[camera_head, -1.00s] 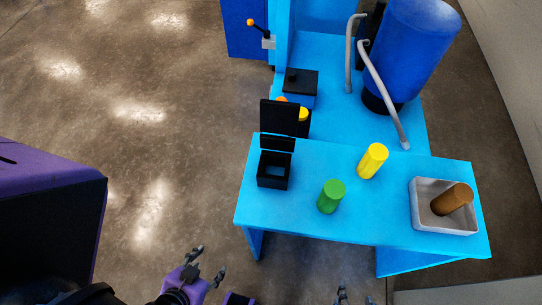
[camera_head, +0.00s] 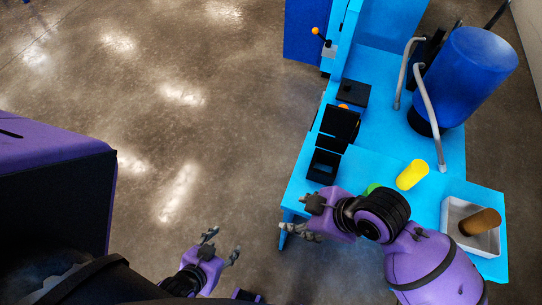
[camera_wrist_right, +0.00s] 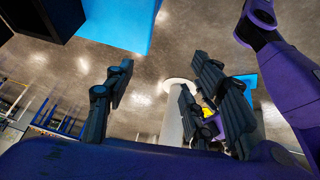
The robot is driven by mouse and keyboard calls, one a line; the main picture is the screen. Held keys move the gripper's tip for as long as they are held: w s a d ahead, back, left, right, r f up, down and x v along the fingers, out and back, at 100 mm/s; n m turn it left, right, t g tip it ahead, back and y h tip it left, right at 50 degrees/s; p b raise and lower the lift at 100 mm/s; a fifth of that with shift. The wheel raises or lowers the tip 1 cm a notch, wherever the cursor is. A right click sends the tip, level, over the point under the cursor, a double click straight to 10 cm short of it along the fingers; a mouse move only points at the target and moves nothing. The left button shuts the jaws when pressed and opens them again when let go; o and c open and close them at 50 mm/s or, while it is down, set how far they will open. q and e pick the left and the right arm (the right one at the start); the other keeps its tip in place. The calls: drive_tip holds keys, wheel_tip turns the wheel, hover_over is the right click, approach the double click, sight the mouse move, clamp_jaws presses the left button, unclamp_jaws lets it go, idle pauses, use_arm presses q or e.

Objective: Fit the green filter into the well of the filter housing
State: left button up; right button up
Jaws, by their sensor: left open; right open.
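The green filter (camera_head: 372,187) stands on the blue table, mostly hidden behind my right wrist in the head view. The filter housing (camera_head: 323,167) is a black box at the table's left edge, its lid (camera_head: 339,124) raised. Its well looks empty. My right gripper (camera_head: 296,213) is open over the table's front left edge, in front of the housing and left of the filter, touching neither. In the right wrist view its spread fingers (camera_wrist_right: 163,62) hold nothing. My left gripper (camera_head: 219,246) is open and empty over the floor, left of the table.
A grey tray (camera_head: 450,214) at the right holds a brown cylinder (camera_head: 484,221). A blue tank (camera_head: 468,75) with grey pipes stands behind.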

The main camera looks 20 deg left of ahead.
drive_tip(key=w+d+r+n+g+h, duration=0.1)
drive_tip(key=w+d+r+n+h, duration=0.1)
drive_tip(key=w+d+n, duration=0.3)
wheel_tip(320, 180, up, 7)
drive_tip(key=n+h, duration=0.4)
hover_over(376, 189)
drive_tip(key=shift+s+a+f+p, duration=0.1)
drive_tip(key=shift+s+p, duration=0.15)
drive_tip(key=shift+p, duration=0.05)
drive_tip(key=f, duration=0.7)
drive_tip(key=shift+w+f, duration=0.2)
drive_tip(key=shift+f, duration=0.1)
drive_tip(key=c, duration=1.2)
drive_tip(key=shift+r, duration=0.2)
